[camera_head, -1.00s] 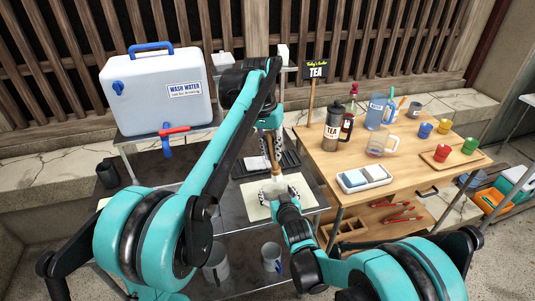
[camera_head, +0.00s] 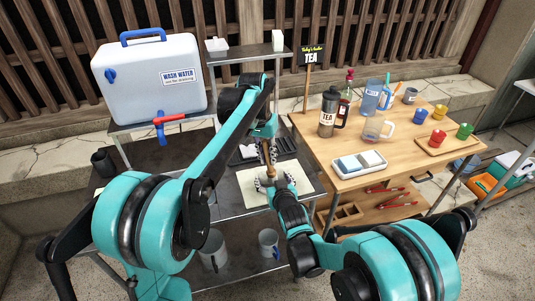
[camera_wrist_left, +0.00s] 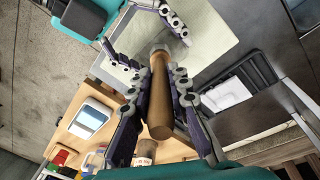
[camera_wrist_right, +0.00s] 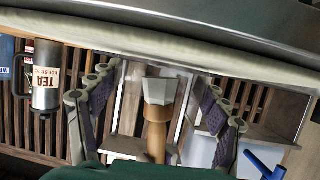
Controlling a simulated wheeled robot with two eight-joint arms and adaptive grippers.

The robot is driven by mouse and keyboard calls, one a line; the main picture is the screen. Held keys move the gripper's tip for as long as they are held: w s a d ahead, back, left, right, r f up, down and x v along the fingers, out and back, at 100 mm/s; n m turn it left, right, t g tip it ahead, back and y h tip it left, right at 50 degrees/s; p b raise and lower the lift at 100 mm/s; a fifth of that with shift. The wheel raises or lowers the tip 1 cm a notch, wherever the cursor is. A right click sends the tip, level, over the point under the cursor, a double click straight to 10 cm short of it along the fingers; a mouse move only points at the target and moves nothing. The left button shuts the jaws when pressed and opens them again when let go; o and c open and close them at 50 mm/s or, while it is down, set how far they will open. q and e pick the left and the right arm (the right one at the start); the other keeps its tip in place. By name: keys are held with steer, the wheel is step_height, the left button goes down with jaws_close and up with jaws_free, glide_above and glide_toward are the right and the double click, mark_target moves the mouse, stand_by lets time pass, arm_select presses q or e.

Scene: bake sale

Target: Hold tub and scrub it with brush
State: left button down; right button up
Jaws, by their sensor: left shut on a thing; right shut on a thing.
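The brush's wooden handle (camera_head: 269,152) points down below my left gripper (camera_head: 264,128). In the left wrist view the left gripper (camera_wrist_left: 160,92) is shut around this brown handle (camera_wrist_left: 159,100). My right gripper (camera_head: 275,182) is below the brush, over the cream mat (camera_head: 252,190). In the right wrist view the right gripper (camera_wrist_right: 156,118) has its fingers on either side of what looks like a see-through tub (camera_wrist_right: 128,105). The brush's pale head (camera_wrist_right: 160,90) shows between those fingers. I cannot tell whether bristles touch the tub. My arms hide much of the tub in the head view.
Mugs stand on the lower shelf.

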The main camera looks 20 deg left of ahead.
arm_select(q)
steer(key=shift+f, duration=0.65)
stand_by(0.8)
steer(key=shift+a, duration=0.1)
steer(key=shift+w+d, duration=0.4)
steer(key=shift+d, duration=0.45)
stand_by(5.5)
